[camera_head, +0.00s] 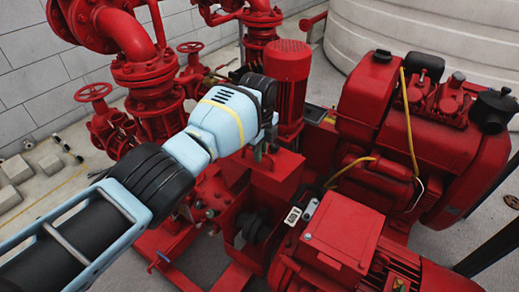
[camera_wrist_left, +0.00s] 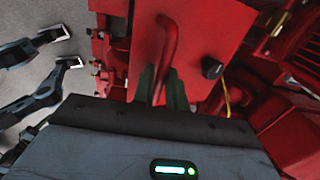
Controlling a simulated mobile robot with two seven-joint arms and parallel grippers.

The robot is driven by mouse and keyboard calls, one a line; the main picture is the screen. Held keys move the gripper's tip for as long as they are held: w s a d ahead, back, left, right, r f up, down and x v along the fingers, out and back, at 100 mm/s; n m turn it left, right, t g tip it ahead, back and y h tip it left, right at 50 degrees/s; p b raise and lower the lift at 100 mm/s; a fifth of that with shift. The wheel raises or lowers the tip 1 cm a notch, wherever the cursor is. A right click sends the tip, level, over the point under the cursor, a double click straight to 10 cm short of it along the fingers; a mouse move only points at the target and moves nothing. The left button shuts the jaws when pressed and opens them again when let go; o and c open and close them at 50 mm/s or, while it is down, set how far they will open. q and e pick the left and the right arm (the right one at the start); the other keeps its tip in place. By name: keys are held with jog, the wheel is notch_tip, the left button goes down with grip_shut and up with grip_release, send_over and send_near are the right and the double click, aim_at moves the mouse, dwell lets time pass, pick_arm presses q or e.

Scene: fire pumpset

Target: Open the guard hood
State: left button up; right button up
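The guard hood is a red plate-like cover (camera_wrist_left: 205,35) with a red bar handle (camera_wrist_left: 168,45) and a black knob (camera_wrist_left: 212,69), in the left wrist view. In the head view the hood (camera_head: 277,178) stands tilted up, and the dark coupling (camera_head: 250,226) shows in the red housing below it. My left gripper (camera_head: 262,152) is at the hood's upper edge; in the left wrist view its dark green fingers (camera_wrist_left: 161,92) are closed around the handle. The left hand hides part of the hood. My right gripper (camera_wrist_left: 68,49) is open and empty at the left of the wrist view.
A red engine (camera_head: 425,130) stands to the right, and a red box-topped machine (camera_head: 342,232) is at the front. Red pipes (camera_head: 145,72) and a handwheel (camera_head: 93,92) are at the left. A white tank (camera_head: 405,35) stands behind.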

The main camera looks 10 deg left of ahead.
pick_arm(q)
jog(key=o, duration=0.3)
jog(key=shift+w+f, duration=0.1)
jog(key=shift+f, duration=0.05)
jog(key=shift+r, duration=0.2)
jog(key=r, duration=0.4)
jog(key=r+p, duration=0.1)
jog(key=r, duration=0.2)
jog(key=shift+s+r+p, duration=0.2)
jog(key=shift+r+p, duration=0.1)
jog(key=shift+r, duration=0.05)
